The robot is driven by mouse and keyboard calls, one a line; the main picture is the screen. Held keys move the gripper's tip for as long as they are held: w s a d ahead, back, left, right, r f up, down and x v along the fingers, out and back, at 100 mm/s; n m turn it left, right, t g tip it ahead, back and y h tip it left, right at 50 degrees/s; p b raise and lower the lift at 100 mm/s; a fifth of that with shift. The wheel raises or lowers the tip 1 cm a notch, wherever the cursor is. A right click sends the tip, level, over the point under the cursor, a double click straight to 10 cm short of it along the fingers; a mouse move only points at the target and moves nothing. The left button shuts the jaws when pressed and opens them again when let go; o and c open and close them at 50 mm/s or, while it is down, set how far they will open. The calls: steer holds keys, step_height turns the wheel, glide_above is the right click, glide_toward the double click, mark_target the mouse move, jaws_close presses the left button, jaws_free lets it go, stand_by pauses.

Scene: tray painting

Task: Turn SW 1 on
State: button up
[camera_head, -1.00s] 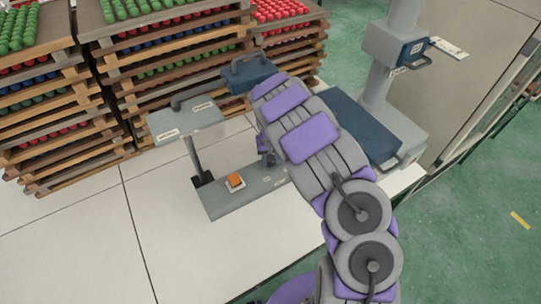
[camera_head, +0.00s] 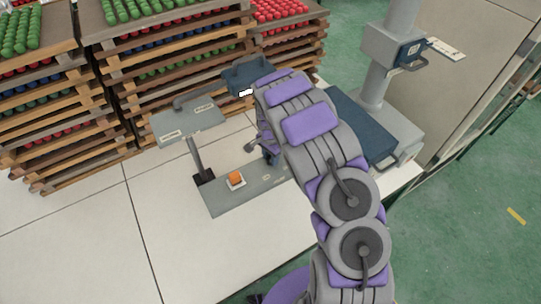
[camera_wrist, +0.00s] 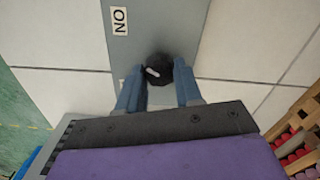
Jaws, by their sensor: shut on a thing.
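A dark round switch knob (camera_wrist: 159,68) sits on a grey panel (camera_wrist: 150,25) in the wrist view. My gripper (camera_wrist: 158,75) has its two blue-grey fingers shut on this knob, one on each side. An "ON" label (camera_wrist: 119,20), turned sideways, lies on the panel beyond the knob and to its left. In the head view my gripper (camera_head: 264,150) is down at the grey base plate (camera_head: 222,202), partly hidden by my arm. I cannot read which switch this is or tell the knob's setting.
An orange button (camera_head: 236,178) stands on the base plate, left of my gripper. A grey raised panel (camera_head: 188,121) and a blue handled box (camera_head: 251,76) stand behind. Stacked wooden trays (camera_head: 180,60) with coloured balls fill the back. The white table front left is clear.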

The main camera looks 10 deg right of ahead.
mark_target(270, 158)
steer(key=shift+m, duration=1.4)
steer(key=shift+w+r, duration=0.1)
steer(key=o, duration=1)
steer(key=shift+a, duration=0.1)
steer(key=shift+o, duration=0.2)
step_height(270, 158, up, 12)
steer(key=p, duration=0.1)
steer(key=shift+p, duration=0.4)
